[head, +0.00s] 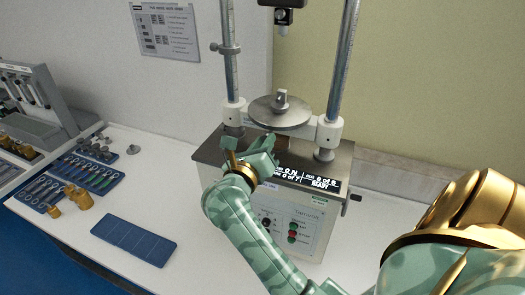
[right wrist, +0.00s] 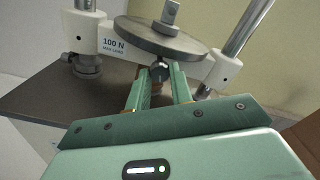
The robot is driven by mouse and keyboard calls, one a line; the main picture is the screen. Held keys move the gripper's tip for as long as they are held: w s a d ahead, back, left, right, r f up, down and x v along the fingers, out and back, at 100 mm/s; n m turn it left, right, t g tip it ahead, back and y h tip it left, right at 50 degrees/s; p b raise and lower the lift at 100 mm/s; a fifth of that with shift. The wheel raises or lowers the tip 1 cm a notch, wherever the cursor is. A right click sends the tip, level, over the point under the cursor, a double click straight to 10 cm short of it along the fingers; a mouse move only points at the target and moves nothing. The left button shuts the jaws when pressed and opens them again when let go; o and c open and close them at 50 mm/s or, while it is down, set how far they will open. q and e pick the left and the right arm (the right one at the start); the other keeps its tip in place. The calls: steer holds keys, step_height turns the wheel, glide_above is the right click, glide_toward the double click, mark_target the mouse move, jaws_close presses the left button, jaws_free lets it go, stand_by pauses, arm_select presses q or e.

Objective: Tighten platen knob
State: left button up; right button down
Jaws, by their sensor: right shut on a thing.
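The tester (head: 318,215) stands against the wall with two upright columns and a lit display on its front. Its round grey platen (head: 280,112) sits between the columns, with a small upright block on top; it also shows in the right wrist view (right wrist: 150,38). The small dark platen knob (right wrist: 160,70) is under the platen's near edge in the right wrist view. My right gripper (right wrist: 160,84) is shut on this knob, one finger at each side. In the head view my right gripper (head: 268,146) hides the knob. My left gripper is not in view.
White collars flank the platen; one carries a "100 N" label (right wrist: 114,44). A blue mat (head: 134,240) lies on the white bench at left, near tool trays (head: 92,176) and brass weights (head: 82,199). The bench between mat and tester is clear.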

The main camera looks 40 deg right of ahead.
steer(key=shift+m+b, duration=0.95)
steer(key=shift+m, duration=0.35)
steer(key=c, duration=1.2)
jaws_free()
steer(key=shift+c, duration=0.2)
